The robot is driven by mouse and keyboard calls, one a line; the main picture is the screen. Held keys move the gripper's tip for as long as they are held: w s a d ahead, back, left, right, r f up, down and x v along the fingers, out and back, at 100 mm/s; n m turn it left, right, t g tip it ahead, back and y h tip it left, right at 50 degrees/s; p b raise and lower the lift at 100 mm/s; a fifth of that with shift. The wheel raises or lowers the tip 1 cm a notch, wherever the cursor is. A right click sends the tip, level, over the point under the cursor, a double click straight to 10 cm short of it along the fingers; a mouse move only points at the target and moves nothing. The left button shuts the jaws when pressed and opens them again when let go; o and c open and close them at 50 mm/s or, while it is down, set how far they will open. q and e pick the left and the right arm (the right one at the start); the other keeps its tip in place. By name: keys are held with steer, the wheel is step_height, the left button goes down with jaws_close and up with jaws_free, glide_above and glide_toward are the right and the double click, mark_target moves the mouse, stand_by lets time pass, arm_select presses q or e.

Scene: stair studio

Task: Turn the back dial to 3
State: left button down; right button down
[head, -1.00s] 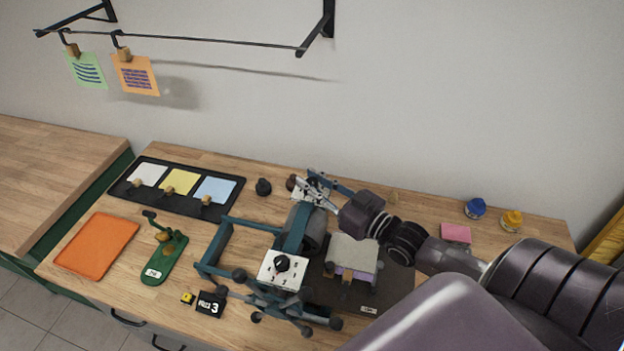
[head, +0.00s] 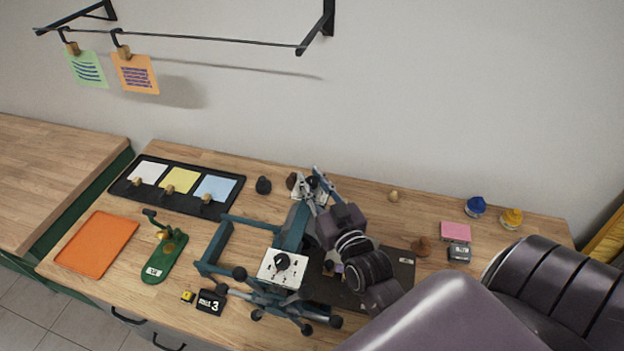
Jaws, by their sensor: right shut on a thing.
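The teal press frame (head: 217,242) stands mid-table with its dark roller and long-handled star wheel. Its front dial (head: 282,261), a black knob on a white plate with marks, is in clear view. The back dial (head: 312,182) is a dark knob on a white plate at the frame's far end. My right gripper (head: 315,186) is shut on the back dial, its fingers around the knob. The fingers and wrist hide most of the back plate's marks, so I cannot read its setting. A black sign (head: 211,302) reads "ROLLS 3". My left gripper is not in view.
A black tray with white, yellow and blue sheets (head: 181,181), an orange mat (head: 96,245) and a green tool (head: 166,256) lie left. A pink block (head: 455,231) and blue and yellow jars (head: 475,207) are right. The wall is close behind.

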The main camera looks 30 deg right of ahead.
steer(key=shift+r, duration=0.15)
stand_by(0.4)
steer(key=c, duration=1.7)
jaws_free()
steer(key=s, duration=0.4)
steer(key=s+a, duration=0.1)
steer(key=s, duration=0.2)
steer(key=s+a, duration=0.1)
steer(key=s, duration=0.3)
steer(key=shift+s+a, duration=0.15)
steer(key=shift+s, duration=0.2)
